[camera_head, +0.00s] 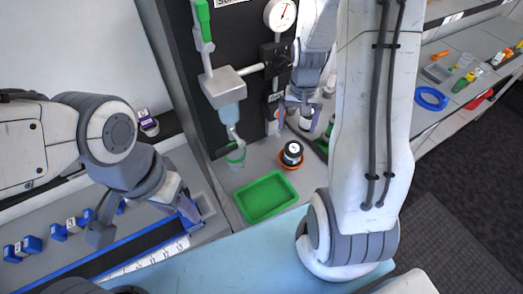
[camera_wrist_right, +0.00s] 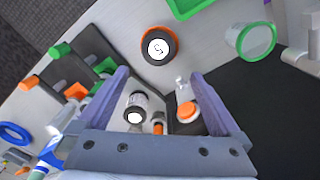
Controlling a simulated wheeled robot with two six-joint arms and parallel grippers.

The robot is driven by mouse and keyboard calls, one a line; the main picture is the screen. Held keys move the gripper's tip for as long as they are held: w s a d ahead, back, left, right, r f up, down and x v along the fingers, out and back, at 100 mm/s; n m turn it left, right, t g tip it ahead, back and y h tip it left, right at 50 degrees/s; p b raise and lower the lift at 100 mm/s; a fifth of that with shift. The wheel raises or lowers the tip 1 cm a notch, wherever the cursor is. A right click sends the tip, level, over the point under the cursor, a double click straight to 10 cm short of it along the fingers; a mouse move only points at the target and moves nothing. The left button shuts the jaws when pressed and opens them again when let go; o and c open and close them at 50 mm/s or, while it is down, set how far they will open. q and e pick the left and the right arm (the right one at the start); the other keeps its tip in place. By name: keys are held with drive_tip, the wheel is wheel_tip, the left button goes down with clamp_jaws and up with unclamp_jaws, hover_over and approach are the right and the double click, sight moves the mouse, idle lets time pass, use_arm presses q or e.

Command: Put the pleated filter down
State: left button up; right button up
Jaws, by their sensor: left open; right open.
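I cannot pick out the pleated filter for certain. In the right wrist view, a small white and black cylinder (camera_wrist_right: 135,110) and a clear piece with an orange end (camera_wrist_right: 186,108) lie beyond and between the spread fingers of my right gripper (camera_wrist_right: 158,80). That gripper is open, and I see nothing clamped in it. In the head view my right gripper (camera_head: 301,108) is by the dark panel, partly hidden by its own arm. My left gripper (camera_head: 147,218) is open and empty over the blue-edged tray at the left.
A black jar with a white top (camera_head: 292,150) stands in an orange ring. A green tray (camera_head: 266,197) lies in front of it. A green-rimmed clear cup (camera_head: 236,156) stands under the panel's pipework (camera_head: 223,85). A blue ring (camera_head: 431,98) lies on the right bench.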

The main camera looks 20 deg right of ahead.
drive_tip(key=s+a+r+n, duration=0.2)
drive_tip(key=a+r+n, duration=0.25)
drive_tip(key=a, duration=0.55)
drive_tip(key=s+a+r+n, duration=0.4)
drive_tip(key=s+a, duration=0.3)
drive_tip(key=s, duration=0.1)
drive_tip(key=s+a+r+n+y, duration=0.1)
drive_tip(key=s+a+r+n, duration=0.2)
drive_tip(key=s+a, duration=0.4)
drive_tip(key=shift+s+a+r+n, duration=0.35)
drive_tip(key=shift+s+n, duration=0.5)
drive_tip(key=shift+s, duration=0.25)
wheel_tip(320, 180, down, 3)
drive_tip(key=b, duration=0.3)
